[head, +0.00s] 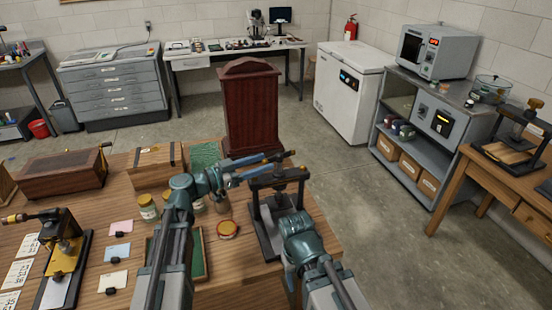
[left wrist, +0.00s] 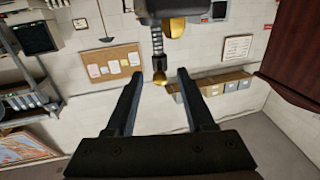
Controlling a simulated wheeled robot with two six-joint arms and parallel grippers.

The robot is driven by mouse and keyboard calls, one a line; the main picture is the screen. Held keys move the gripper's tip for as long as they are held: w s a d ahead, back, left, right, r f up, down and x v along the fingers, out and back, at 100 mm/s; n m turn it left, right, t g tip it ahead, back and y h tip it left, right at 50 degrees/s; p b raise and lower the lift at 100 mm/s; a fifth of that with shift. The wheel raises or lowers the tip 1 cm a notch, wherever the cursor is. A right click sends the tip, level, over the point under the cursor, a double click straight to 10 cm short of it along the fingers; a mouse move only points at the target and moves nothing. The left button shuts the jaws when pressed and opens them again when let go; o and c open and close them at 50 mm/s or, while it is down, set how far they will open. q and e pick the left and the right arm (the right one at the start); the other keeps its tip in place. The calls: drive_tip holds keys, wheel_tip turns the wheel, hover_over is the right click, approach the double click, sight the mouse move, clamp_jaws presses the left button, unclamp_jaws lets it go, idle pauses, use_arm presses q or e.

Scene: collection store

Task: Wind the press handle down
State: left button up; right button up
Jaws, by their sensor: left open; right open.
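The press (head: 279,177) has a dark upright frame and stands near the right edge of the wooden table, with its crossbar on top. My left gripper (head: 276,159) reaches across to the top of the press from the left.
A dark red wooden case (head: 250,110) stands behind the press. Jars (head: 148,208), a round tin (head: 228,229) and a green tray (head: 200,265) lie to the left. Another press (head: 515,140) stands on a separate table at right. Open floor lies right of my table.

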sight(279, 163)
use_arm(q)
drive_tip(key=shift+x, duration=2.7)
clamp_jaws()
